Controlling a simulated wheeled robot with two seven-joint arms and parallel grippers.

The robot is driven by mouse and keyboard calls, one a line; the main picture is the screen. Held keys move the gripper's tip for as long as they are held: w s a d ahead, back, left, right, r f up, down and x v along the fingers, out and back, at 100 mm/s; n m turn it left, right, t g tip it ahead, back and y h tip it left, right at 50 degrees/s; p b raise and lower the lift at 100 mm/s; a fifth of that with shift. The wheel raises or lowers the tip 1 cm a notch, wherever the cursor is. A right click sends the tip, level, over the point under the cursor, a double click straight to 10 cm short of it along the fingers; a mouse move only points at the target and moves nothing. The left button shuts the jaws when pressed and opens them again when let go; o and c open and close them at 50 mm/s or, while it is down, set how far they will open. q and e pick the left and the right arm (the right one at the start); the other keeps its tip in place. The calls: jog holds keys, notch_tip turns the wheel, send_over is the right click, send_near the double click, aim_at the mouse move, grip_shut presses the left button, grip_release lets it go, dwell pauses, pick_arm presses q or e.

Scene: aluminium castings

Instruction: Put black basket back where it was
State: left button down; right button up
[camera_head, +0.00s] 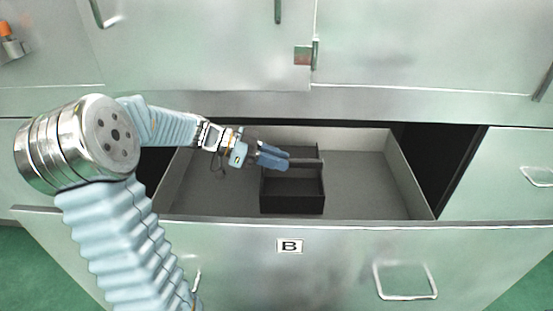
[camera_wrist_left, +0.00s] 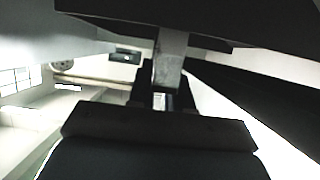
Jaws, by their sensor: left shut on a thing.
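The black basket (camera_head: 293,203) is inside the open drawer marked B, near its middle. It is a small dark box with an open top and looks upright. My left gripper (camera_head: 285,160) reaches in from the left and is shut on the basket's upper part near its back side. In the left wrist view, dark basket surfaces (camera_wrist_left: 150,12) fill the top edge, close to the fingers. Whether the basket rests on the drawer floor or hangs just above it, I cannot tell. My right gripper is in neither view.
The drawer (camera_head: 390,182) is pulled out, with bare grey floor left and right of the basket. Its front panel carries a B label (camera_head: 289,246) and a handle (camera_head: 405,281). Closed cabinet doors (camera_head: 400,45) stand above and behind it.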

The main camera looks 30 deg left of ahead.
pick_arm(q)
jog(key=c, duration=1.1)
grip_release()
jog(key=shift+f, duration=0.1)
jog(key=shift+o, duration=0.2)
jog(key=shift+s+a+r, duration=0.1)
jog(key=shift+a+r, duration=0.1)
jog(key=shift+r, duration=0.05)
jog(key=v, duration=1.1)
jog(key=shift+s+a+p, duration=0.15)
jog(key=shift+p, duration=0.3)
jog(key=shift+r, duration=0.1)
